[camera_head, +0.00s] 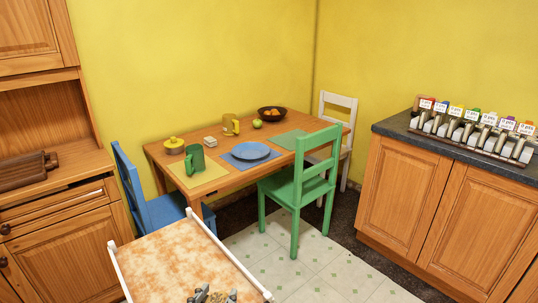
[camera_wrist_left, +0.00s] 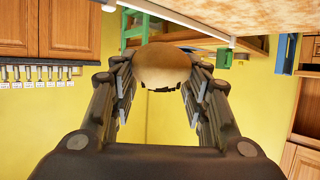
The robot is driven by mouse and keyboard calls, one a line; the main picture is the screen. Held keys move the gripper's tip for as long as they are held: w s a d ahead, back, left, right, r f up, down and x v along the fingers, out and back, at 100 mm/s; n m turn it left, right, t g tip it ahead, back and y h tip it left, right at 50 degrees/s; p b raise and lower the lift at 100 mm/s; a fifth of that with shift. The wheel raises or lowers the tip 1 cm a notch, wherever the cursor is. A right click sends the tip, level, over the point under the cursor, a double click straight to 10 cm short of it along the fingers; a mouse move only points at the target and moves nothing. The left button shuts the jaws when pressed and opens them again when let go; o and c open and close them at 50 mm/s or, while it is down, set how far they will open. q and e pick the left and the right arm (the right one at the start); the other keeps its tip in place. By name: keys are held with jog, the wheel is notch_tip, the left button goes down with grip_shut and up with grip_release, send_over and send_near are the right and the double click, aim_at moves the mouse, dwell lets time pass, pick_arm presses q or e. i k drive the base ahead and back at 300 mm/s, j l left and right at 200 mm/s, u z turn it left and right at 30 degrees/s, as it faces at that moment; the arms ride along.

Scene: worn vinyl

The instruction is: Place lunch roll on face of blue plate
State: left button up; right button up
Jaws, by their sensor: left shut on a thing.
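The lunch roll (camera_wrist_left: 162,66) is round and tan-brown. It sits between the fingers of my left gripper (camera_wrist_left: 160,78), which is shut on it in the left wrist view. The blue plate (camera_head: 250,150) lies on a blue placemat near the middle of the wooden table, well apart from the gripper. Nothing lies on the plate. My right gripper is not identifiable in either view.
The white-railed worktop (camera_head: 185,262) is nearest.

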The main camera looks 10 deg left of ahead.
aim_at(251, 154)
jog(key=i+l, duration=0.15)
jog(key=l, duration=0.2)
jog(key=i+l+u, duration=0.1)
jog(key=l, duration=0.25)
jog(key=i+l, duration=0.25)
jog(key=l, duration=0.15)
jog(key=i+l+u, duration=0.1)
jog(key=l, duration=0.25)
jog(key=i+l, duration=0.2)
jog(key=l, duration=0.2)
jog(key=i+l+u, duration=0.15)
jog(key=i, duration=0.4)
jog(key=i+l+u, duration=0.1)
jog(key=i, duration=0.4)
jog(key=i+l+u, duration=0.15)
jog(key=i+l, duration=0.2)
jog(key=i, duration=0.15)
jog(key=i+j, duration=0.25)
jog(key=i, duration=0.15)
jog(key=i+j, duration=0.2)
jog(key=i, duration=0.2)
jog(key=u, duration=0.05)
